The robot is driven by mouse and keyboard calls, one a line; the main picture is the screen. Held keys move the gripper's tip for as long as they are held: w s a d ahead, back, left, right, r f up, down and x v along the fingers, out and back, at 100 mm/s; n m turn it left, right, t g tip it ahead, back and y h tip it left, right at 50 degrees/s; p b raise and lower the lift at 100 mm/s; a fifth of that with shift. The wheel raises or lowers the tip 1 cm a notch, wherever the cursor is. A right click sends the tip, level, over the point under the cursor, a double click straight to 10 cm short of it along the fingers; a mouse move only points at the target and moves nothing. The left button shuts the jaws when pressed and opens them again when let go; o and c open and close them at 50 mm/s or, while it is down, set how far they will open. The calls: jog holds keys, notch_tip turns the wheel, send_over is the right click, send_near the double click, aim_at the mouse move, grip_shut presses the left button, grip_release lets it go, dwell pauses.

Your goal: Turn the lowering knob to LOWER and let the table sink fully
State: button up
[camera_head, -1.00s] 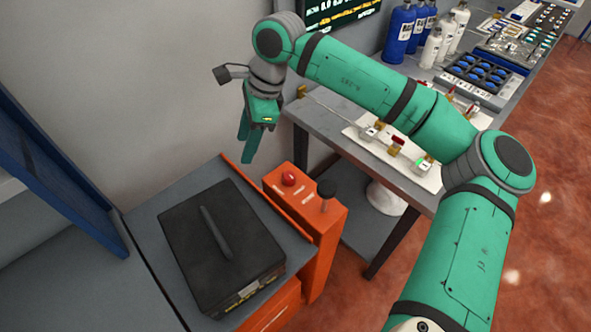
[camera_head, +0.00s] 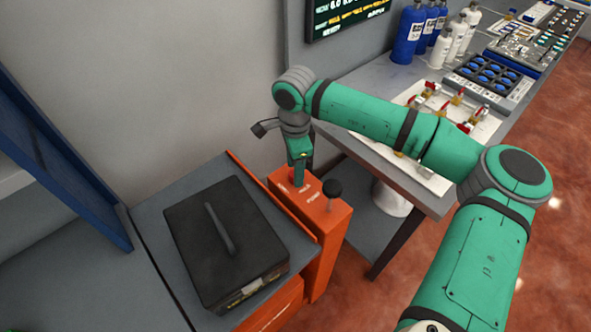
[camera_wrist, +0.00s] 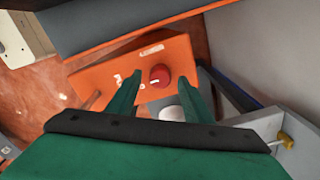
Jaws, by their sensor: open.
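The red lowering knob (camera_wrist: 160,75) sits on top of the orange control post (camera_wrist: 145,62), with a pale mark on its face. In the head view the post (camera_head: 325,235) stands beside the table, and my gripper largely hides the knob. My gripper (camera_head: 299,180) points down just over the knob. In the wrist view its two fingers (camera_wrist: 162,92) are apart, with the knob showing between them; I cannot tell if they touch it. The grey-topped orange lift table (camera_head: 150,222) is raised and carries a black case (camera_head: 190,245) with a handle.
A black-knobbed lever (camera_head: 332,188) stands on the post close to the right of my gripper. A grey workbench (camera_head: 375,155) with valves and bottles is to the right. A blue frame (camera_head: 70,165) stands at the left, and the wall is behind.

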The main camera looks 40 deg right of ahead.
jog(key=shift+f, duration=0.6)
jog(key=c, duration=1.1)
jog(key=shift+o, duration=0.2)
